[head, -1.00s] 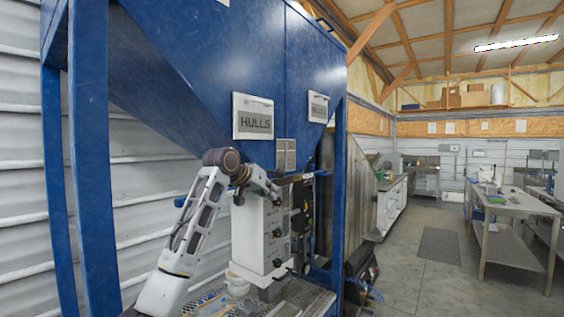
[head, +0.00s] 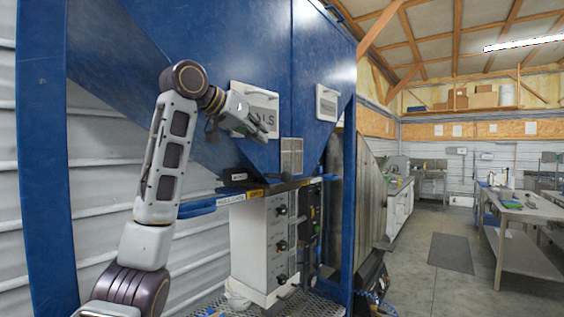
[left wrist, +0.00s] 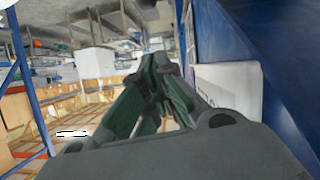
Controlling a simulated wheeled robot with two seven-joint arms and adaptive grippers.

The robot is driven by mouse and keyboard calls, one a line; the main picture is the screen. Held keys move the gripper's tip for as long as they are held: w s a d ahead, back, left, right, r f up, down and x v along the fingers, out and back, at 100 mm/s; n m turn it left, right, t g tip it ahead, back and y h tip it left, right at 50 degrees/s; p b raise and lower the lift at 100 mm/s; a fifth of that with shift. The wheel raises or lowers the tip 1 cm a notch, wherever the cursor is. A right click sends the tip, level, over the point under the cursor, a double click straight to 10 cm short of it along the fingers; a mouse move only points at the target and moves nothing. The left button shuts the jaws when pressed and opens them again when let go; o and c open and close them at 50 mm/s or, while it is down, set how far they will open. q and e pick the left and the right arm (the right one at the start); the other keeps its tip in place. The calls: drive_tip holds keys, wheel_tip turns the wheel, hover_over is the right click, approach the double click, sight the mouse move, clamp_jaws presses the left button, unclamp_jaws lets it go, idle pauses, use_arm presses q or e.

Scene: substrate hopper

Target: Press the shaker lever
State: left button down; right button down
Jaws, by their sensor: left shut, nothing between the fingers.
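My left gripper (head: 264,130) is raised in front of the HULLS sign (head: 240,92) on the blue hopper (head: 200,45) and partly covers it. Its fingers are together and empty; they also meet in the left wrist view (left wrist: 160,66). A blue bar with a rounded end (head: 198,208) juts out left below the hopper, beside a small labelled strip (head: 240,197). It looks like the shaker lever, but I cannot read the label. The gripper is above and to the right of this bar, apart from it. My right gripper is not in view.
A white control cabinet (head: 262,245) with black knobs stands under the hopper, above a metal grating (head: 300,306). A blue frame post (head: 45,170) stands at the left. Workbenches (head: 520,212) stand at the right, with open floor around a dark mat (head: 451,253).

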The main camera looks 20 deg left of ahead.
use_arm(q)
drive_tip(key=shift+s+r, duration=0.15)
drive_tip(key=shift+s, duration=0.05)
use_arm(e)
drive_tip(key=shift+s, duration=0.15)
use_arm(q)
drive_tip(key=p, duration=0.1)
hover_over(283, 174)
drive_tip(key=f, duration=0.3)
drive_tip(key=shift+w+a+f, duration=0.25)
drive_tip(key=shift+w+f, duration=0.05)
drive_tip(key=shift+f, duration=0.05)
drive_tip(key=shift+w+f, duration=0.15)
drive_tip(key=shift+f, duration=0.1)
drive_tip(key=shift+s+d+f, duration=0.1)
drive_tip(key=shift+s+f, duration=0.1)
drive_tip(key=shift+f, duration=0.6)
drive_tip(key=shift+s+d+f, duration=0.1)
drive_tip(key=shift+s+f, duration=0.05)
drive_tip(key=shift+f, duration=0.85)
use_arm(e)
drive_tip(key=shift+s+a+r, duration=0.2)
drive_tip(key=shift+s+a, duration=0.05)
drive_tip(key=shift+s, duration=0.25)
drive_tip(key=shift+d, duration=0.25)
